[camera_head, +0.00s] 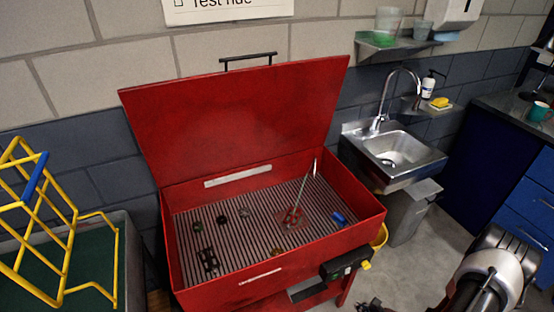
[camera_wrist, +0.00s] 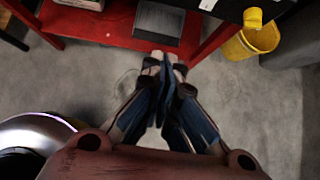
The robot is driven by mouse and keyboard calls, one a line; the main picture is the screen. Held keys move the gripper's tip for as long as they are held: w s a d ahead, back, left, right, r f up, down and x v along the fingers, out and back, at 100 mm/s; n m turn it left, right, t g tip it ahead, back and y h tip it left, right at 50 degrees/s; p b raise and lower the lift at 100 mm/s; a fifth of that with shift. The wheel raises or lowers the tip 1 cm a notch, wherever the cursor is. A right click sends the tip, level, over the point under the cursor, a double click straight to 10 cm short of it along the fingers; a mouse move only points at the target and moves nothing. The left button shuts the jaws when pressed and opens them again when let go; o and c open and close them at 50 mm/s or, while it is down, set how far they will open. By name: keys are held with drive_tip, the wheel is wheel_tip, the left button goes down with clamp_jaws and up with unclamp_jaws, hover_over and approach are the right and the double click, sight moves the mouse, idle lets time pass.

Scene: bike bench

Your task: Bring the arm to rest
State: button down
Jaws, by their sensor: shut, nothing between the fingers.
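My gripper (camera_wrist: 165,62) shows in the wrist view with its fingertips together and nothing between them. It points down over bare grey floor, just in front of the red frame (camera_wrist: 108,28) of the parts washer. In the head view my arm is at the lower right, in front of the washer and the blue cabinet. Only a small dark part near the bottom edge there may be the gripper, too cut off to read.
The red parts washer (camera_head: 355,222) stands with its lid (camera_head: 235,115) up and several small parts on its grate. A yellow bucket (camera_wrist: 252,45) is at its right. A sink (camera_head: 395,150), blue cabinet (camera_head: 522,215) and yellow rack (camera_head: 60,215) are around. Floor (camera_head: 415,255) between is clear.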

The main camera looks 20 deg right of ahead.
drive_tip(key=w+a+r+n+y, duration=0.2)
drive_tip(key=w+a+r+n, duration=0.15)
drive_tip(key=r, duration=0.45)
drive_tip(key=w+a+r+n+y, duration=0.1)
drive_tip(key=w+a+r+n, duration=0.1)
drive_tip(key=w+r+n, duration=0.4)
drive_tip(key=w+a+r+n+y, duration=0.2)
drive_tip(key=w+r, duration=0.1)
drive_tip(key=r, duration=0.6)
drive_tip(key=s+a+r+n+g+y, duration=0.1)
drive_tip(key=a+r+n+g, duration=0.3)
drive_tip(key=a+r+n, duration=0.75)
drive_tip(key=s+a+r+n+h, duration=0.3)
drive_tip(key=s+r+n, duration=0.3)
drive_tip(key=s+r, duration=0.2)
drive_tip(key=s+a+r+n+h, duration=0.3)
drive_tip(key=s+r+n, duration=0.3)
drive_tip(key=s+r, duration=0.2)
drive_tip(key=shift+s+a+r+h, duration=0.4)
drive_tip(key=shift+s+a, duration=0.1)
drive_tip(key=shift+s, duration=0.15)
